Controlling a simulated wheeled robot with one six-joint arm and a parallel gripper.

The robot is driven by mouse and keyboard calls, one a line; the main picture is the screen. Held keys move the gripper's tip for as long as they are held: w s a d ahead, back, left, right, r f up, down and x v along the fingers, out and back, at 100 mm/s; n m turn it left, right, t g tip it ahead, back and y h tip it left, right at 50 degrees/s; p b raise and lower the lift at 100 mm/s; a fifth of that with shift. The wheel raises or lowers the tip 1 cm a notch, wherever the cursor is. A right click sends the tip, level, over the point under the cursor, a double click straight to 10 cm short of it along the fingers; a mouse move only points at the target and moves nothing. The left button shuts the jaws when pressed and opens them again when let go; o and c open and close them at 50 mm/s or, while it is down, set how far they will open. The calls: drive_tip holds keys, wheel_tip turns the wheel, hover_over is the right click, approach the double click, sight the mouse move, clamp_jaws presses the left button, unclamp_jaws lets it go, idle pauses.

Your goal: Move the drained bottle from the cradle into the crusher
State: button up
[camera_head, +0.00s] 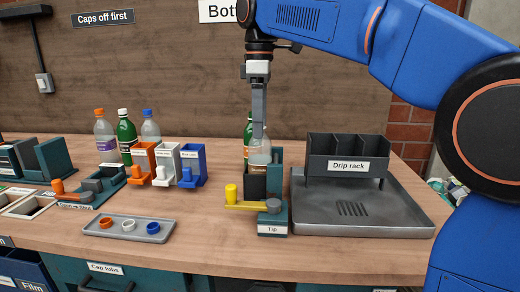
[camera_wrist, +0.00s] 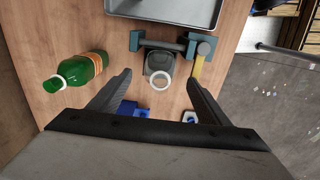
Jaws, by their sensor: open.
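A clear bottle (camera_head: 260,154) stands upright in the dark cradle (camera_head: 273,216) labelled "Tip". In the wrist view I look down on its open, capless mouth (camera_wrist: 158,79). The cradle (camera_wrist: 165,45) shows there too. My gripper (camera_head: 259,134) points down at the bottle's upper part in the head view, and its fingers hide part of it. In the wrist view my gripper (camera_wrist: 161,77) is open, with one finger on each side of the bottle and visible gaps. I cannot identify the crusher for certain.
A green bottle (camera_wrist: 78,72) stands close to the cradle. A yellow lever (camera_head: 232,194) is at the cradle's front. The drip rack (camera_head: 347,154) in a grey tray (camera_head: 418,230) is at right. Colored cap holders (camera_head: 190,164) and several bottles are at left.

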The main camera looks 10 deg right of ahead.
sight(260, 149)
wheel_tip(260, 149, down, 8)
drive_tip(key=shift+f, duration=0.1)
idle(0.4)
drive_tip(key=c, duration=1.1)
drive_tip(key=shift+r, duration=4.6)
